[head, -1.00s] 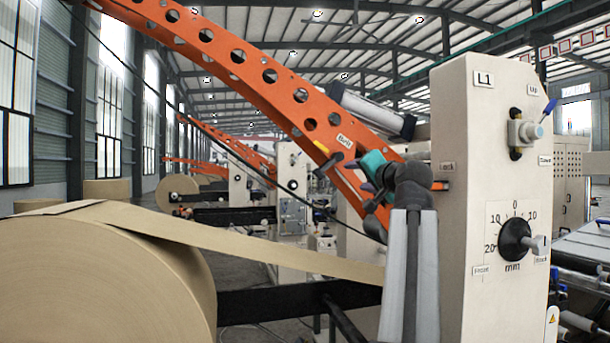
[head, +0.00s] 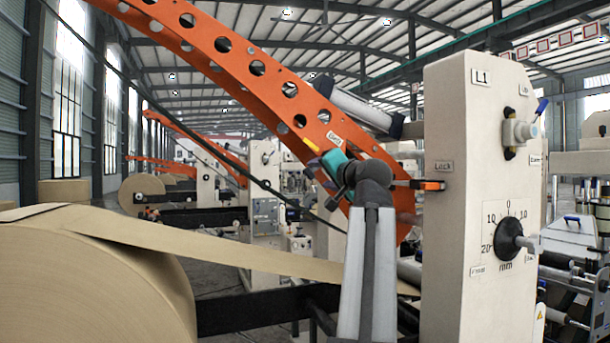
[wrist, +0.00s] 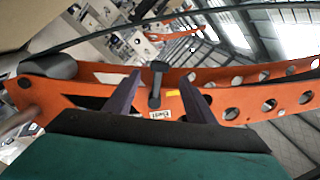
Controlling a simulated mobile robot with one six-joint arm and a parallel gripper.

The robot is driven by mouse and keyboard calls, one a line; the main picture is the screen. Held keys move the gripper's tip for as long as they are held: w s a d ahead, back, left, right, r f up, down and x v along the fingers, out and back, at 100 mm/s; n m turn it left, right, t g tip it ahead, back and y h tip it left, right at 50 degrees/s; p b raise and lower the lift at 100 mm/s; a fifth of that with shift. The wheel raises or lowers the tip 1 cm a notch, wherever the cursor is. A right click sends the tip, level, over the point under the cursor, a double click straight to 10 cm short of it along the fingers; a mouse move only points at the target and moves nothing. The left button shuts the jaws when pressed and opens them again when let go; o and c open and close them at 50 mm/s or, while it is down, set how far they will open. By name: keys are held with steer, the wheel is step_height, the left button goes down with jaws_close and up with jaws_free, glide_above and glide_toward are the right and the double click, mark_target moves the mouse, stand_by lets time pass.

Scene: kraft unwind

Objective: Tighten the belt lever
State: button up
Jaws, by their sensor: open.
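The belt lever (wrist: 156,86) is a dark T-shaped handle on the orange perforated arm, above a small "Belt" label (wrist: 160,114) in the wrist view. My gripper (wrist: 162,78) is open, with one dark purple finger on each side of the lever in that view. Gaps show between the lever and both fingers; I cannot tell how deep it sits between them. In the head view my gripper (head: 318,164) is at the orange arm, just below the "Belt" label (head: 334,139), and the lever is largely hidden there.
The orange arm (head: 228,45) slopes across the view. A beige column (head: 452,240) marked L1, with a black dial knob (head: 508,238) and an orange-tipped Lock lever (head: 430,185), stands to the right. A large kraft roll (head: 90,280) fills the lower left.

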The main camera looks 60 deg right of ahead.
mark_target(305, 173)
steer(key=p+x, duration=0.3)
steer(key=x, duration=0.9)
steer(key=shift+d+r, duration=0.1)
steer(key=shift+d, duration=0.1)
steer(key=shift+w+d, duration=0.3)
steer(key=shift+w, duration=0.25)
jaws_close()
